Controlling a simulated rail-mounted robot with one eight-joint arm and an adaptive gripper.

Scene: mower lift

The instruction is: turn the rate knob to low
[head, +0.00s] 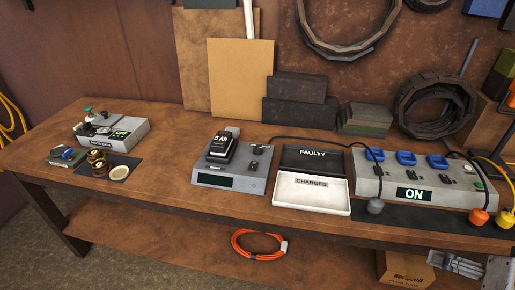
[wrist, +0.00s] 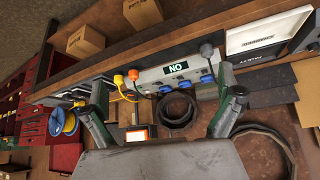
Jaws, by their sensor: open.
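The grey battery charger (head: 230,178) stands mid-bench in the head view. A black 5 Ah battery (head: 221,147) sits on its left part, and its front display is dark. Small dark controls (head: 257,158) are on its right side; I cannot tell which is the rate knob or where it points. The charger is not clearly seen in the wrist view. My gripper (wrist: 168,92) shows only in the wrist view. Its two fingers are wide apart with nothing between them, in front of the power strip (wrist: 150,78), which appears upside down.
The power strip (head: 368,183) reads ON and has blue sockets and a grey plug. A FAULTY tray (head: 314,153) and a white CHARGED tray (head: 312,207) lie between charger and strip. A small device (head: 128,137) stands at left. Bare bench (head: 175,165) lies left of the charger.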

